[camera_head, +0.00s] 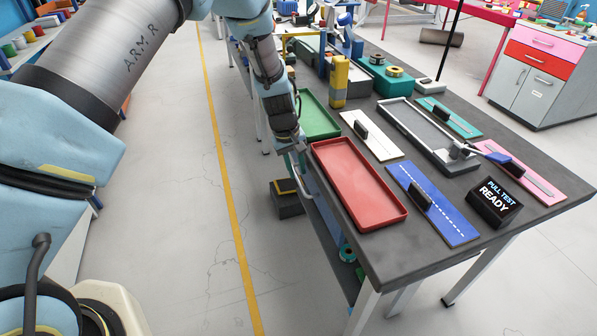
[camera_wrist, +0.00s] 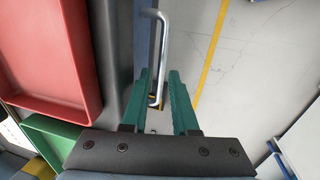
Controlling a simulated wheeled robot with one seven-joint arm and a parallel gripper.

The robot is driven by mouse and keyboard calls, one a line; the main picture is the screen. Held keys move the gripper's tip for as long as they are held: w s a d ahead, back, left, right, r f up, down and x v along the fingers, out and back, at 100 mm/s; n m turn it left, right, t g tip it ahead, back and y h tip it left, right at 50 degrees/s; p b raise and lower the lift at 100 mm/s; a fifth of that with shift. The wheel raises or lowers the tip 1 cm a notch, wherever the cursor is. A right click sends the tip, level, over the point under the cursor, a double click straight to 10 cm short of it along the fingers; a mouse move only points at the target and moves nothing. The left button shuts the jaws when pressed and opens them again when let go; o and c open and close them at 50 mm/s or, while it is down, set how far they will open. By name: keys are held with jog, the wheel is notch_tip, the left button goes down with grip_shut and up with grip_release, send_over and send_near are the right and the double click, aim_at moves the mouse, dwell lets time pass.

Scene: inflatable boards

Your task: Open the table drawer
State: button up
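The table (camera_head: 380,245) has a dark top, and a narrow blue-grey drawer front (camera_wrist: 142,35) shows along its edge in the wrist view. A U-shaped metal handle (camera_wrist: 163,45) stands out from that front. My gripper (camera_wrist: 160,75) has green fingers, spread apart, with the lower end of the handle between them. I see a gap on the right side of the handle; whether the left finger touches it I cannot tell. In the head view my gripper (camera_head: 298,160) is at the table's left edge beside the red tray, and the fingers are small and partly hidden.
A red tray (camera_head: 358,185) and a green tray (camera_head: 317,118) lie near that table edge. A dark box (camera_head: 287,203) stands on the floor beside the table. The floor left of the table, with a yellow line (camera_head: 232,200), is mostly free.

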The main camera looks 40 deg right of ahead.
jog(key=shift+d+f, duration=0.2)
jog(key=shift+f, duration=1.2)
grip_shut()
dwell(0.5)
